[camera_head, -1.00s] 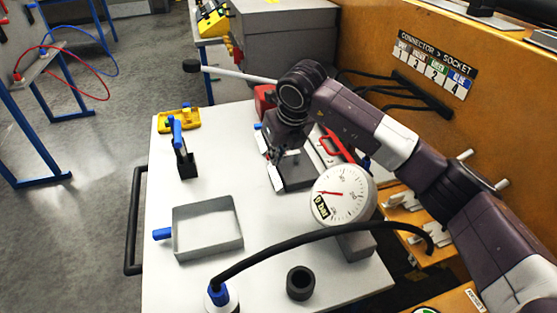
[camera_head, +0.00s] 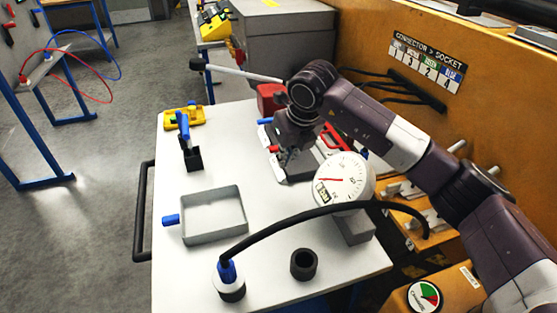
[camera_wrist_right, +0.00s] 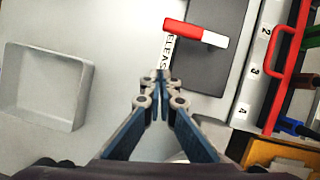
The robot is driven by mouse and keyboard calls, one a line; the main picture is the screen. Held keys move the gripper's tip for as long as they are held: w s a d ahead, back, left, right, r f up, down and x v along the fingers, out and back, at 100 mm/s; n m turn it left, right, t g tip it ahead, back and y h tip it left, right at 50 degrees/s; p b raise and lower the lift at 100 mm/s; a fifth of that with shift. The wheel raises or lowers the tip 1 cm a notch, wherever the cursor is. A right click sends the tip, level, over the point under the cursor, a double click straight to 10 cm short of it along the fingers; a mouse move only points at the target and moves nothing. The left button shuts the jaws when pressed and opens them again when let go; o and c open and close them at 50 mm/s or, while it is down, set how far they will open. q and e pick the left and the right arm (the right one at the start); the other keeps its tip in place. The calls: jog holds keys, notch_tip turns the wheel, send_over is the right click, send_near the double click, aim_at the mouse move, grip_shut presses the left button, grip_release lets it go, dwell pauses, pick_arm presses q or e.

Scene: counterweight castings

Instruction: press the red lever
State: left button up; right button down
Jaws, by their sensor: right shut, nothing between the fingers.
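The red lever (camera_wrist_right: 195,32) has a red bar with a white end and lies across a dark grey plate (camera_wrist_right: 208,75) in the right wrist view. Its red part also shows small in the head view (camera_head: 274,149), beside my right gripper. A partly hidden white label reading "RELEAS" (camera_wrist_right: 166,52) runs along the plate's edge. My right gripper (camera_wrist_right: 160,78) is shut and empty, its tips together just below the lever in the wrist picture, with a gap between. In the head view, the right gripper (camera_head: 287,158) is over the plate's left part. My left gripper is not in view.
A grey tray (camera_head: 184,234) and a black ring (camera_head: 304,264) stand on the white table. A round gauge (camera_head: 343,180) and a thick black cable (camera_head: 330,208) are close to the right arm. A case with a red handle (camera_wrist_right: 285,70) is right of the plate.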

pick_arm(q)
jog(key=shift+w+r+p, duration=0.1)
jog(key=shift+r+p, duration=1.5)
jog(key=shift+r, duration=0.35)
pick_arm(e)
jog(key=a+v, duration=0.1)
jog(key=v, duration=0.8)
jog(key=shift+w+d+r, duration=0.2)
jog(key=shift+r, duration=0.05)
